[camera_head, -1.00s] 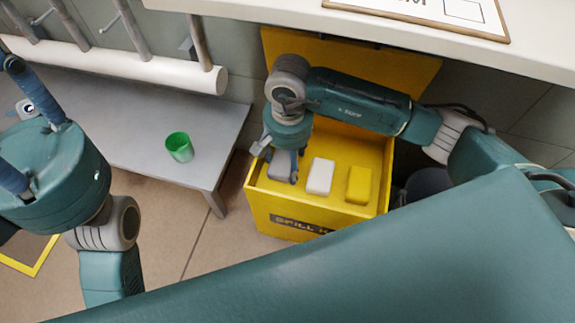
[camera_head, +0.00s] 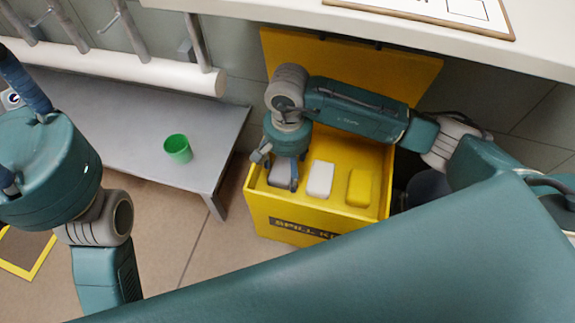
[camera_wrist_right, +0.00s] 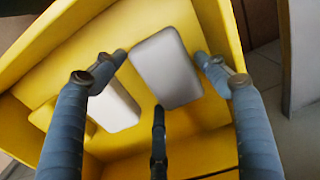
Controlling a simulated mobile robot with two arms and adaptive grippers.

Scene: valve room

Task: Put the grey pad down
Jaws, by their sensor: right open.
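The grey pad (camera_head: 282,176) lies in the yellow spill kit box (camera_head: 302,232), at the left of a row of pads. It also shows in the right wrist view (camera_wrist_right: 166,67), between my open fingers with gaps on both sides. My right gripper (camera_head: 280,182) is open, pointing down just over the grey pad, and partly hides it in the head view. My left arm comes in at the left edge of the head view.
A white pad (camera_head: 319,179) and a yellow pad (camera_head: 360,187) lie to the right of the grey pad. The box lid (camera_head: 395,68) stands open behind. A grey bench (camera_head: 125,125) with a green cup (camera_head: 177,148) is at the left. A white counter (camera_head: 240,5) overhangs the back.

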